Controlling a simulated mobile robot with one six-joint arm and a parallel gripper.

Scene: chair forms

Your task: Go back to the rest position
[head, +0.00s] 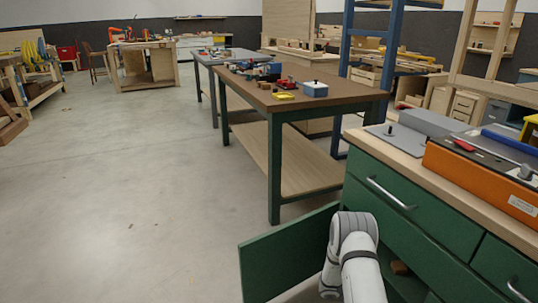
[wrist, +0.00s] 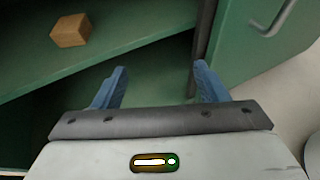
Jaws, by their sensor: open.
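My gripper (wrist: 160,84) shows in the wrist view with its two blue fingers spread apart and nothing between them. It is at the open green cabinet, over a green surface. A small wooden block (wrist: 70,30) lies on a green shelf (wrist: 130,22) beyond the fingers, to the upper left and apart from them. In the head view my arm bends down in front of the green cabinet (head: 420,205), and the gripper itself is hidden. The block (head: 400,268) also shows there, inside the cabinet.
The green cabinet door (head: 288,252) stands open to the left of my arm. A metal handle (wrist: 268,18) is close at the upper right of the wrist view. An orange case (head: 485,172) sits on the cabinet top. A workbench (head: 330,95) stands behind; the floor (head: 150,170) at left is clear.

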